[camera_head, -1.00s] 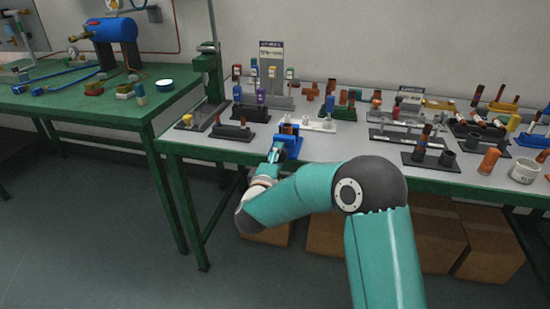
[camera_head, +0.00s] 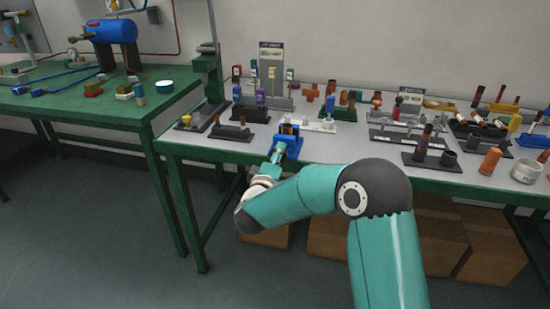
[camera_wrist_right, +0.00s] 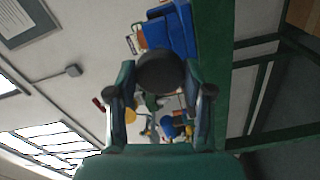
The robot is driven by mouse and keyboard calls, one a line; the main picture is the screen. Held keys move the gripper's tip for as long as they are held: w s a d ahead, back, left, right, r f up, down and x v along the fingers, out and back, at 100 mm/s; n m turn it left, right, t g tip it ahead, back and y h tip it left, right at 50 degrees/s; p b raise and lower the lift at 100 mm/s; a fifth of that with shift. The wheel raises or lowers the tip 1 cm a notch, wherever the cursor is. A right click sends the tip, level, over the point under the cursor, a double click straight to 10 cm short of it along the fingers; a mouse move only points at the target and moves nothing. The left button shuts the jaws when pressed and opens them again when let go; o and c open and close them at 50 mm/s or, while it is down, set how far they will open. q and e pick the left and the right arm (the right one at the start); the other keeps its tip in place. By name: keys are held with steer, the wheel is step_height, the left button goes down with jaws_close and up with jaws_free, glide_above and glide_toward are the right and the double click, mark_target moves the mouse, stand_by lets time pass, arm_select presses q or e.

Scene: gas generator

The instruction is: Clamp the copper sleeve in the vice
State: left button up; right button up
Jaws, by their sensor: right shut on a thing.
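The blue vice (camera_head: 288,146) stands at the front edge of the right-hand table and also shows at the top of the right wrist view (camera_wrist_right: 172,32). The copper sleeve (camera_head: 288,128) shows as a brown upright piece at the vice's top, between its jaws; I cannot tell how tightly they hold it. My right gripper (camera_head: 277,153) is at the near side of the vice, below the sleeve. In the wrist view its fingers are closed around a dark round knob (camera_wrist_right: 160,72) in front of the vice. The left gripper is out of view.
A white holder (camera_head: 318,125) stands behind and right of the vice. A dark rack (camera_head: 231,132) is to its left, and a rack with dark cylinders (camera_head: 430,158) to its right. Cardboard boxes (camera_head: 437,240) sit under the table. Bare tabletop lies right of the vice.

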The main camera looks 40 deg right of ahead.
steer(key=shift+f, duration=0.3)
steer(key=m+b, duration=0.1)
steer(key=m, duration=0.1)
steer(key=shift+m, duration=0.3)
steer(key=shift+a, duration=0.1)
steer(key=o, duration=1.1)
steer(key=shift+o, duration=0.3)
steer(key=shift+r, duration=0.2)
